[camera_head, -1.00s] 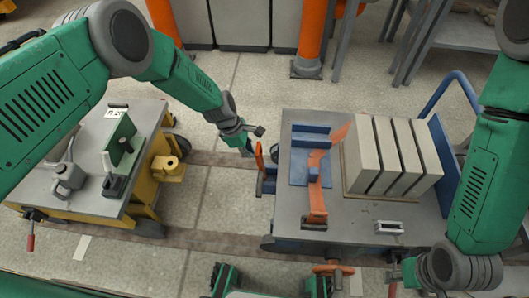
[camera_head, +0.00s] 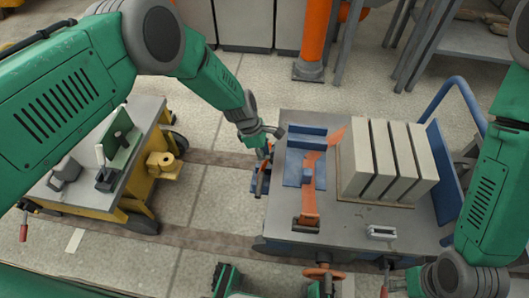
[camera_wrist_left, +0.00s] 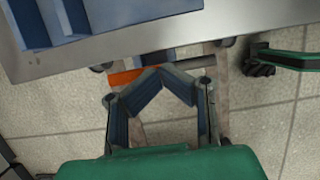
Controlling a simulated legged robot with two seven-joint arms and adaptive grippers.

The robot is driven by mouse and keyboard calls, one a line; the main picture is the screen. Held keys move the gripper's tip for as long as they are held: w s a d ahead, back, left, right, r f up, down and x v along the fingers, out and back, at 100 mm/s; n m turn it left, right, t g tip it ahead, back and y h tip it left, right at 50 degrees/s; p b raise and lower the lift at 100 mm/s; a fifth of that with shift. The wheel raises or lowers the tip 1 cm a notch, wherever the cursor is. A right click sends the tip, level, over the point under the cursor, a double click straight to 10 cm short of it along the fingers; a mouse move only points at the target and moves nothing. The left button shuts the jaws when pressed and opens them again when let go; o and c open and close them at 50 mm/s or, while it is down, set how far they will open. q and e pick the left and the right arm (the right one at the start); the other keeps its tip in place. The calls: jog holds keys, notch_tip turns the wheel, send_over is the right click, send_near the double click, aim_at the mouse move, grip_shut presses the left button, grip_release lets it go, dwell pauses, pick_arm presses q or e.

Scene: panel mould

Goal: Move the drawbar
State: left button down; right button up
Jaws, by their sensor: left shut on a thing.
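The drawbar shows as a short orange bar (camera_wrist_left: 132,75) at the left edge of the blue cart in the left wrist view. In the head view its orange and dark end (camera_head: 260,180) stands beside the cart's left side. My left gripper (camera_head: 264,148) is shut on the drawbar; in the left wrist view its two fingers (camera_wrist_left: 162,80) meet around the bar, hiding part of it. My right arm (camera_head: 450,272) hangs at the lower right, beside the cart's near right corner. Its fingers are too small and partly hidden to judge.
The blue cart's grey top (camera_head: 350,230) carries pale slabs (camera_head: 388,165), a blue block (camera_head: 308,134) and an orange arm-like part (camera_head: 309,195). A yellow cart (camera_head: 125,200) stands to the left. Open floor (camera_head: 205,205) lies between the carts. An orange post (camera_head: 318,40) stands behind.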

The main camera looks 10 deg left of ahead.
pick_arm(q)
jog(key=shift+w+d+r, duration=0.15)
jog(key=shift+d, duration=0.4)
jog(key=shift+a+r, duration=0.1)
jog(key=shift+r, duration=0.05)
jog(key=v, duration=1.1)
jog(key=shift+s+a, duration=0.2)
jog(key=shift+a, duration=0.2)
